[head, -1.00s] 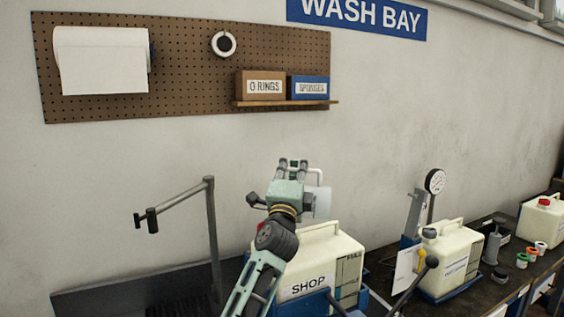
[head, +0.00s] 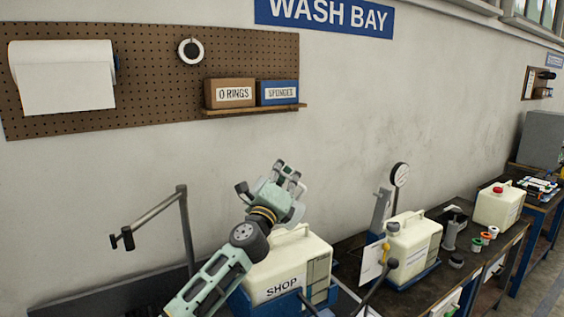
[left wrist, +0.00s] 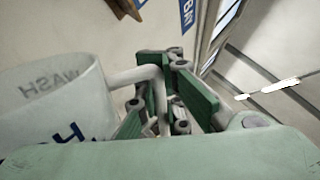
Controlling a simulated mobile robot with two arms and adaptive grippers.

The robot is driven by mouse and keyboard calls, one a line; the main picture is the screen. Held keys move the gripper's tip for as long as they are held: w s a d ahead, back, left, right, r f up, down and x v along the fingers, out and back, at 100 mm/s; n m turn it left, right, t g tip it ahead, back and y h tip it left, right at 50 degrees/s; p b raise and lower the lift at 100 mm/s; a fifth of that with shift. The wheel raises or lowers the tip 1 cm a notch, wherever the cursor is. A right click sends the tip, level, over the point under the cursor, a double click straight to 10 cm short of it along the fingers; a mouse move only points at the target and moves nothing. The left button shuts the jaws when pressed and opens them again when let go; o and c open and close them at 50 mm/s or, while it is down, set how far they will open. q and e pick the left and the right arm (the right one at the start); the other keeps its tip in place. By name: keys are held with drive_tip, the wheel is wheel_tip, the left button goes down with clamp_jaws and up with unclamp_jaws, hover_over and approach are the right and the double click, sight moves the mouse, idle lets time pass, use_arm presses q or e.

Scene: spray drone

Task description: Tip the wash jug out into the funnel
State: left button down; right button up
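The white wash jug (left wrist: 60,105) fills the left of the left wrist view, with part of its WASH lettering showing. Its handle (left wrist: 138,77) runs between the green fingers of my left gripper (left wrist: 165,95), which is closed around it. In the head view my left gripper (head: 287,172) is raised above the SHOP tank (head: 300,262), against the wall, and largely hides the jug. I cannot tell the jug's exact tilt or whether it holds liquid. I cannot make out a funnel in either view. My right gripper is not in view.
A grey post with a side arm (head: 150,215) stands left of my arm. Right of the SHOP tank are a smaller cream jug (head: 412,245), a dial gauge (head: 400,174) and a red-capped container (head: 498,205). A shelf with boxes (head: 230,93) hangs above. The air right of my gripper is clear.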

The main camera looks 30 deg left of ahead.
use_arm(q)
drive_tip(key=shift+w+d+r+m+h+p, duration=0.1)
drive_tip(key=shift+d+m+h+p, duration=0.25)
drive_tip(key=shift+m+p, duration=0.45)
drive_tip(key=shift+w+d+m+h+p, duration=0.1)
drive_tip(key=shift+d+m+h+p, duration=0.1)
drive_tip(key=shift+m+h+p, duration=0.45)
drive_tip(key=shift+w+d+f+m+g, duration=0.15)
drive_tip(key=shift+d+f+m+g, duration=0.2)
drive_tip(key=shift+m, duration=0.4)
drive_tip(key=shift+w+d+f+m+g+h, duration=0.1)
drive_tip(key=shift+d+m+g+h, duration=0.15)
drive_tip(key=shift+m, duration=0.35)
drive_tip(key=shift+w+d+f+m+g+h, duration=0.1)
drive_tip(key=shift+d+m+g+h, duration=0.1)
drive_tip(key=shift+m+h, duration=0.3)
drive_tip(key=f+m, duration=0.1)
drive_tip(key=f+m+g, duration=0.1)
drive_tip(key=f+m, duration=0.1)
drive_tip(key=f+m+g, duration=0.1)
drive_tip(key=f+m, duration=0.1)
drive_tip(key=shift+a+h, duration=0.25)
drive_tip(key=shift+f+m+g, duration=0.4)
drive_tip(key=shift+f+m, duration=0.1)
drive_tip(key=shift+f, duration=0.05)
